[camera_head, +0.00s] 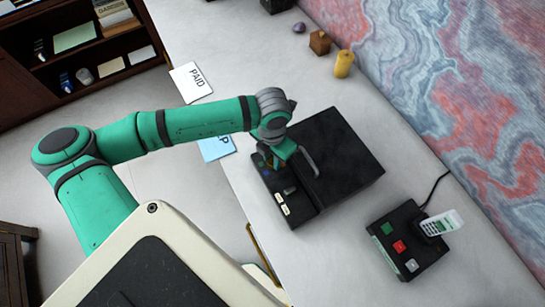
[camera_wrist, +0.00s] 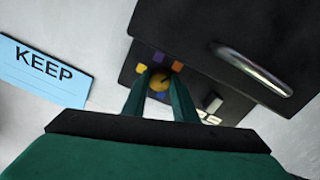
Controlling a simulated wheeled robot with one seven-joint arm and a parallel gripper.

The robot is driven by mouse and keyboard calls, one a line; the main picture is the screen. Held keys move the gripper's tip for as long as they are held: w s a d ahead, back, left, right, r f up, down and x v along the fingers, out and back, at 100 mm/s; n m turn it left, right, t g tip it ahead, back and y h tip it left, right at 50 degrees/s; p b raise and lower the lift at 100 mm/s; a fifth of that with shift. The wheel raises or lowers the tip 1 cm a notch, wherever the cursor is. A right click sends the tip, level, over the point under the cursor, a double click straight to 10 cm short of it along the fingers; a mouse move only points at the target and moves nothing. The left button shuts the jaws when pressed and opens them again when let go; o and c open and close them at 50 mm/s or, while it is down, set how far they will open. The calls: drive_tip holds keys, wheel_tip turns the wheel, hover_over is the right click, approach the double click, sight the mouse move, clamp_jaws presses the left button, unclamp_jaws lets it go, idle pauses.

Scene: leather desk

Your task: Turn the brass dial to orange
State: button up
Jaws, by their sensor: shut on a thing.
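The brass dial (camera_wrist: 158,83) sits on the front panel of a black box (camera_head: 335,155) on the desk. My gripper (camera_wrist: 160,90) is shut on the dial, with a green finger on each side. The fingers hide part of the dial. I cannot tell which mark it points to. In the head view my gripper (camera_head: 270,162) covers the dial.
A metal handle (camera_wrist: 255,70) rises from the box close to my gripper. A grey switch (camera_wrist: 212,102) and white labels (camera_head: 282,204) are beside the dial. The KEEP card (camera_wrist: 45,70) lies left of the box.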

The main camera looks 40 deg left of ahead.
sight(272, 161)
drive_tip(key=shift+s+m, duration=0.15)
drive_tip(key=shift+m, duration=0.35)
drive_tip(key=o, duration=0.8)
drive_tip(key=shift+c, duration=0.2)
drive_tip(key=shift+r, duration=0.35)
wheel_tip(272, 161, up, 10)
